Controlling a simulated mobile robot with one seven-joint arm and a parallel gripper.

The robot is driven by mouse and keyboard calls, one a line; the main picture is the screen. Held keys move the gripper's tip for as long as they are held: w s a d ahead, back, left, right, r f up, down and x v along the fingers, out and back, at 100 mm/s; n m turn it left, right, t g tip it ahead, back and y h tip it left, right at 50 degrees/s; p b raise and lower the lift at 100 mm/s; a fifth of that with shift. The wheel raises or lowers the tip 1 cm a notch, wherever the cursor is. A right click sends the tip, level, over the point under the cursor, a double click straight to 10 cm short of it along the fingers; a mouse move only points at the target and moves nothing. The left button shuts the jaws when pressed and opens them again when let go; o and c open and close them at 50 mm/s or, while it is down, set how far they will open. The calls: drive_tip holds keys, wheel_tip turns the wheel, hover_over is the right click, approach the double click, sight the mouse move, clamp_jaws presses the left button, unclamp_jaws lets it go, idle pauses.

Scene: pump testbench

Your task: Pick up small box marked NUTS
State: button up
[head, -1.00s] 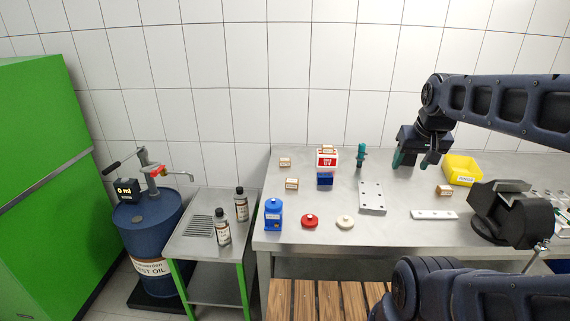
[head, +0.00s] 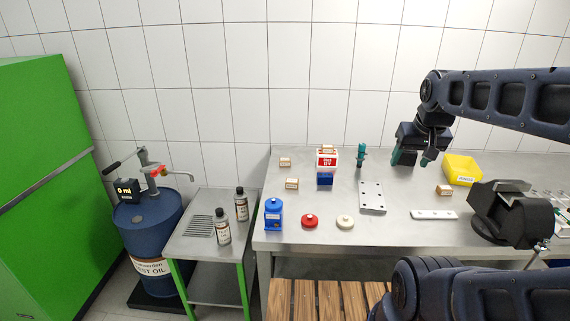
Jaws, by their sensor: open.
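Several small tan boxes with labels lie on the steel bench; the print is too small to tell which one is marked NUTS. One box (head: 285,162) is at the back left and another box (head: 292,183) is in front of it. A box (head: 327,149) is by the top of a red and white box (head: 327,161). Another box (head: 444,190) lies near the yellow bin. My gripper (head: 409,161) is open and empty, pointing down above the back right of the bench, left of the yellow bin and apart from every box.
A yellow bin (head: 462,170) and a black vise (head: 508,212) stand on the right. A drilled plate (head: 372,197), a white bar (head: 433,215), a green tool (head: 361,155), a blue canister (head: 273,214), a red cap (head: 309,221) and a cream cap (head: 345,222) occupy the bench (head: 400,235).

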drive_tip(key=w+a+r+m+g, duration=0.1)
drive_tip(key=w+a+r+m, duration=0.2)
drive_tip(key=w, duration=0.7)
drive_tip(key=m+g+h, duration=0.3)
drive_tip(key=m+h, duration=0.2)
drive_tip(key=m, duration=0.9)
hover_over(284, 159)
drive_tip(key=a, duration=0.5)
wheel_tip(284, 159, down, 22)
drive_tip(key=x, duration=1.1)
drive_tip(key=shift+s+d, duration=0.15)
drive_tip(key=shift+s, duration=0.1)
drive_tip(key=shift+c, duration=0.2)
drive_tip(key=c, duration=1)
